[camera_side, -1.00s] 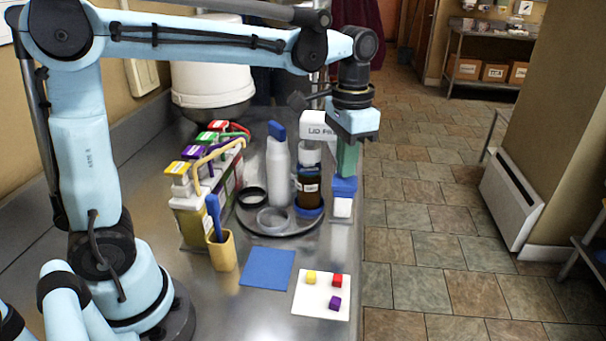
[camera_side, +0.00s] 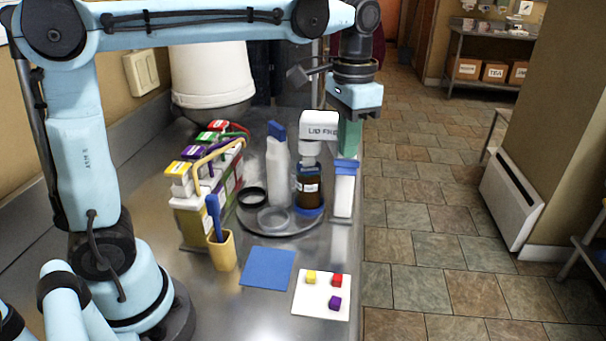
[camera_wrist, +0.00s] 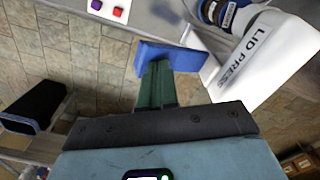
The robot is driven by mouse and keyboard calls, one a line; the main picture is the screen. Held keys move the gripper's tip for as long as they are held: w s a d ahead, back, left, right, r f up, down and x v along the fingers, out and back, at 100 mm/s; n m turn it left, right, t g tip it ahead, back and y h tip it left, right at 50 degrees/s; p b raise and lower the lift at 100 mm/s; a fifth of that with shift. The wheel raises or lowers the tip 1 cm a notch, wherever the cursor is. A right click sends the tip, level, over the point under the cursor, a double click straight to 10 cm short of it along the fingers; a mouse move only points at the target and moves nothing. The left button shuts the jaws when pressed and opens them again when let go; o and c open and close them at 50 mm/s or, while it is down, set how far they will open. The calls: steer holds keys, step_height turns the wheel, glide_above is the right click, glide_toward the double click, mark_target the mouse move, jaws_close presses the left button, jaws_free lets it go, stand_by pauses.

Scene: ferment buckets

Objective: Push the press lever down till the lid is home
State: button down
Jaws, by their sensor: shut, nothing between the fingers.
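The lid press has a white head (camera_side: 320,125) marked with its name, above a brown bottle (camera_side: 310,186) with a pale top in the side view. It also shows in the wrist view (camera_wrist: 265,52). A blue lever bar (camera_side: 346,168) sits to the right of the bottle, in front of a white post (camera_side: 343,198). The bar also shows in the wrist view (camera_wrist: 180,54). My gripper (camera_side: 347,155) points down, its green fingers shut and empty, the tips at the top of the blue bar. Exact contact and the lid's seating are hard to see.
A white squeeze bottle (camera_side: 278,172) with a blue top stands left of the press. Several coloured-lid cartons (camera_side: 205,190), a yellow cup (camera_side: 222,250), a blue mat (camera_side: 268,268) and a white card with cubes (camera_side: 320,305) lie leftward and forward. The counter's edge is close on the right.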

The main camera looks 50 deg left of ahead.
step_height(320, 180, up, 7)
stand_by(0.7)
steer(key=shift+s+a+f+t, duration=0.15)
steer(key=shift+s+f+t, duration=0.15)
steer(key=shift+s+f, duration=0.05)
steer(key=s+a+f+n+t, duration=0.3)
steer(key=s+f+t, duration=0.3)
steer(key=f, duration=0.8)
steer(key=s, duration=0.3)
steer(key=shift+a+t, duration=0.15)
steer(key=shift+t, duration=0.15)
